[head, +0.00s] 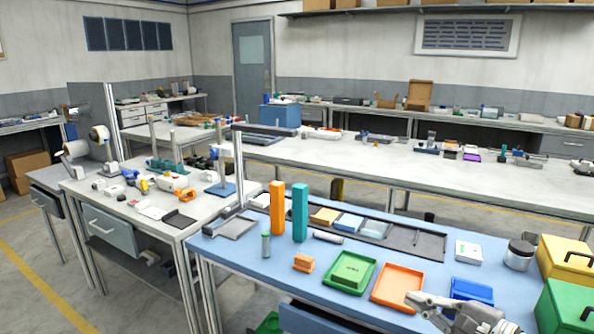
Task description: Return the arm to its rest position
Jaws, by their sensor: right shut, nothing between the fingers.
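My right gripper (411,299) shows at the bottom right of the head view. It is shut and empty, above the front part of the blue-topped table (262,262). Its tips are close to the front edge of an orange tray (398,288) in the picture; I cannot tell whether they touch it. The arm behind it partly covers a blue box (471,288). My left gripper is not in view.
On the table stand an orange block (277,208), a teal block (300,213), a green tray (362,264), a dark jar (519,254), and yellow (566,262) and green (572,308) cases at right. A cluttered workbench (120,220) is at left.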

